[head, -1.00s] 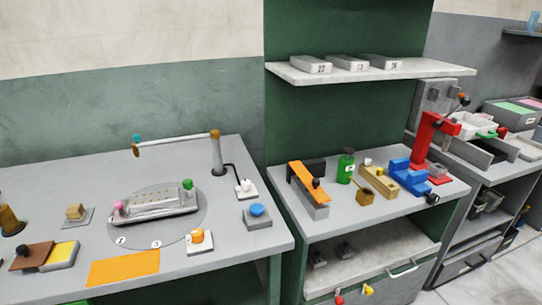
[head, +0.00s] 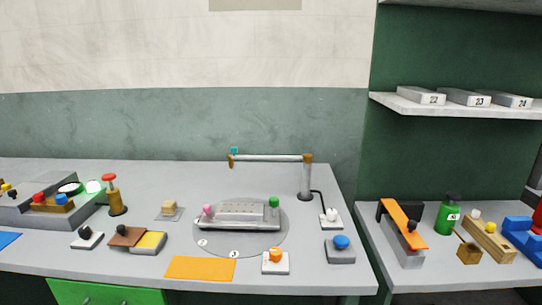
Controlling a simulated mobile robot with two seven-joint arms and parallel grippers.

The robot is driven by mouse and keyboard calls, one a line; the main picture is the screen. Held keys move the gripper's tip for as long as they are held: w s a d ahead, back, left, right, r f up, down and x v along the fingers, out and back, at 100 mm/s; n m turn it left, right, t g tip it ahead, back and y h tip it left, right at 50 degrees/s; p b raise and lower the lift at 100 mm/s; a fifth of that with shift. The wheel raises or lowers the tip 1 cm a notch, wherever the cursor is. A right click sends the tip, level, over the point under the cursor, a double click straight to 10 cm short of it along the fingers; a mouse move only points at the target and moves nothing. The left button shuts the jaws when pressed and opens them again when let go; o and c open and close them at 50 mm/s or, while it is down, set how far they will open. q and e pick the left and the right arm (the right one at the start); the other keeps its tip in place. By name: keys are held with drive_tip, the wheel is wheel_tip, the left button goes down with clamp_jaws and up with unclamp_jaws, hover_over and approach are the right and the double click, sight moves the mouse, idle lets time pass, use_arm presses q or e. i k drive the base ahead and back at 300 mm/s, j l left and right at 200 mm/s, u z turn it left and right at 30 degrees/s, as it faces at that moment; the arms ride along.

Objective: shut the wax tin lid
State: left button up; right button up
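What looks like the wax tin (head: 147,251) is a low grey box on the left bench, in the lower left of the head view. Its yellow top face (head: 151,240) is exposed on the right side. A brown lid (head: 126,236) with a dark knob sits at its left and leaves the yellow part uncovered. I cannot tell whether the lid slides or is hinged. Neither of my grippers is in view.
An orange mat (head: 200,268) lies right of the tin, near the bench front. A small block with a black knob (head: 87,238) stands to its left. Behind are a beige block (head: 169,207) and a round plate (head: 270,242) carrying a grey mould.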

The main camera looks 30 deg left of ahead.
sight(124, 236)
drive_tip(key=u, duration=2.1)
drive_tip(key=i+j, duration=0.7)
drive_tip(key=i, duration=0.2)
